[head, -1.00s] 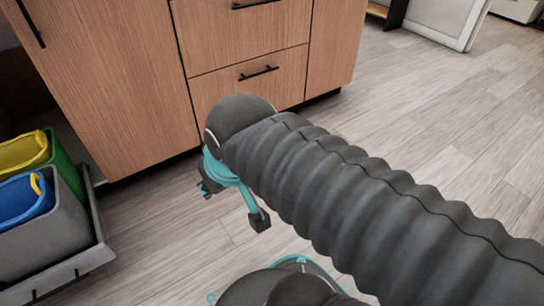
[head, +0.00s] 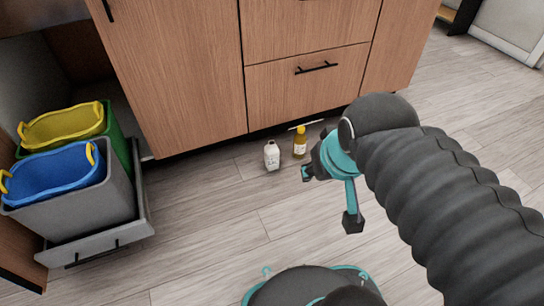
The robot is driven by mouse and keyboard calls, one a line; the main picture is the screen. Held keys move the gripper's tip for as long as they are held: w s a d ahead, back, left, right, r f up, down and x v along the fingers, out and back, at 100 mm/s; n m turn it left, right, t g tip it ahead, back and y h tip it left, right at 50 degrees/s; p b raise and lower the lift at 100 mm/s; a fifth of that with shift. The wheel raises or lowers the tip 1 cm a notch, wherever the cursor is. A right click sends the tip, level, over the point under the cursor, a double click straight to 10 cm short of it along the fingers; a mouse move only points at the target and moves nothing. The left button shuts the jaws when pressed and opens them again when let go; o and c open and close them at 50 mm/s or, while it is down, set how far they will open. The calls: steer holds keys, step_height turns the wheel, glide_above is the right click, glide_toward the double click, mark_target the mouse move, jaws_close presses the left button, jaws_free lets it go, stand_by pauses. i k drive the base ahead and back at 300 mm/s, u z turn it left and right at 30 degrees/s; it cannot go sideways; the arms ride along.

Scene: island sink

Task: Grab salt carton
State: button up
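A small white container (head: 272,155) with dark marks stands on the floor in front of the wooden drawers, near the middle of the head view. It may be the salt carton, but its label is too small to read. My gripper (head: 330,196) is to its right in the picture, pointing down with its teal and black fingers spread apart. Nothing shows between the fingers. The gripper is apart from the white container.
A yellow bottle (head: 300,143) stands on the floor between the white container and my gripper. A thin pale stick-like thing (head: 306,125) lies behind it. A pulled-out grey bin drawer (head: 95,215) with blue and yellow bins is at the left. The floor (head: 200,220) between is clear.

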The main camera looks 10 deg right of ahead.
mark_target(271, 152)
steer(key=z, duration=1.6)
steer(key=i, duration=1.4)
steer(key=u, duration=3.65)
